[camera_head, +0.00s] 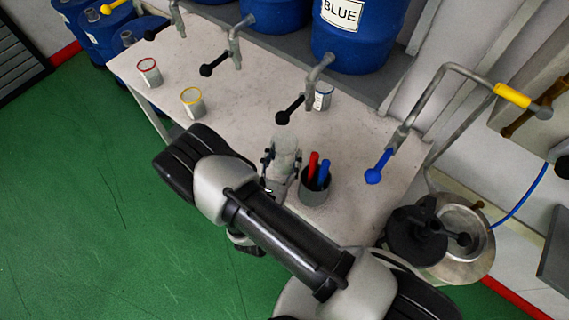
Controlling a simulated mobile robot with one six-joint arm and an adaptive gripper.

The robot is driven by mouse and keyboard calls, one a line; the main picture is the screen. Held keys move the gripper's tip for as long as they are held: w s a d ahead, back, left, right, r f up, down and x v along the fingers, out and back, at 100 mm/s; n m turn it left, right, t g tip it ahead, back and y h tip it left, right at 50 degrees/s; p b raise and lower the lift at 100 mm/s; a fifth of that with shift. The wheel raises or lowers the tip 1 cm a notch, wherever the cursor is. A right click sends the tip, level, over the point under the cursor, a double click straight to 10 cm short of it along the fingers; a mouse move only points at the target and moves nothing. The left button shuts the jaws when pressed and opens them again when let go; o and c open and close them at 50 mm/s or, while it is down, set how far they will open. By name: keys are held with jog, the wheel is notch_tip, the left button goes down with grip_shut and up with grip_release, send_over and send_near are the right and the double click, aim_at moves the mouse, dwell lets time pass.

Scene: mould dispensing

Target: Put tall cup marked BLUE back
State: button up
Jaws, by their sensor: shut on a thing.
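My gripper (282,160) is over the front part of the table, left of a dark pot. Its dark fingers are shut on a pale grey, upright, cup-like thing (287,146). No marking on it can be read from here, and its lower part is hidden by the gripper.
The dark pot (314,194) holds a red and a blue stick close beside my gripper. A yellow-rimmed cup (193,103) and a red-rimmed cup (149,72) stand farther left. Taps with black handles overhang the table (240,105). A blue-handled tap (378,166) is at right.

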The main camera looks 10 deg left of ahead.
aim_at(280, 173)
jog(key=shift+w+f+b, duration=0.1)
jog(key=shift+f+b, duration=0.55)
jog(key=shift+f, duration=1.4)
jog(key=shift+f, duration=0.1)
jog(key=o, duration=1.1)
jog(key=shift+s+a, duration=0.1)
jog(key=shift+s, duration=0.15)
jog(key=s+a+p, duration=0.2)
jog(key=s, duration=0.9)
jog(key=shift+s, duration=0.2)
